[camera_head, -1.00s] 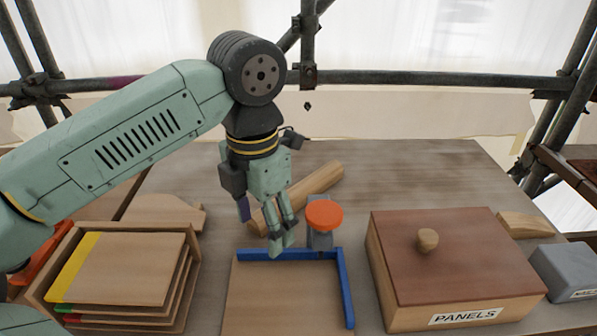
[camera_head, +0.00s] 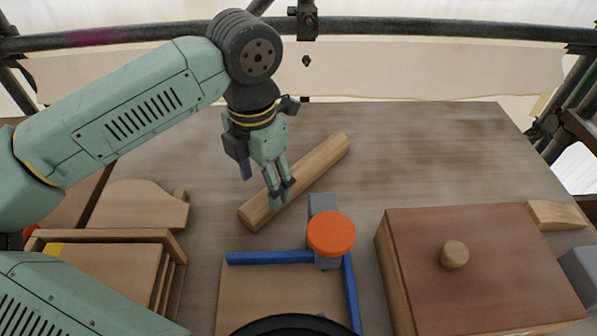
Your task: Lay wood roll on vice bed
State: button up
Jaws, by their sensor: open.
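The wood roll (camera_head: 323,160) is a plain round wooden bar. It lies diagonally on the table, its near end at lower left and its far end at upper right. My gripper (camera_head: 281,194) is open, with its fingers pointing down at the roll's near half. The fingers hide part of the roll, and I cannot tell whether they touch it. What I take for the vice bed is the flat wooden board (camera_head: 265,292) with a blue L-shaped fence (camera_head: 270,257) at its far and right edges. A grey clamp with an orange round knob (camera_head: 331,233) stands at the fence corner.
A lidded wooden box (camera_head: 410,255) with a round knob stands at the right. A wooden tray (camera_head: 95,236) of boards is at lower left, partly behind my arm. A shaped wooden piece (camera_head: 135,205) lies behind it. The table (camera_head: 430,150) is clear at the back right.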

aim_at(264, 195)
jog(key=f+p, duration=0.1)
jog(key=f, duration=0.4)
jog(key=shift+s+p, duration=0.2)
jog(key=shift+p, duration=0.1)
jog(key=shift+c, duration=0.3)
grip_shut()
jog(key=shift+r, duration=0.1)
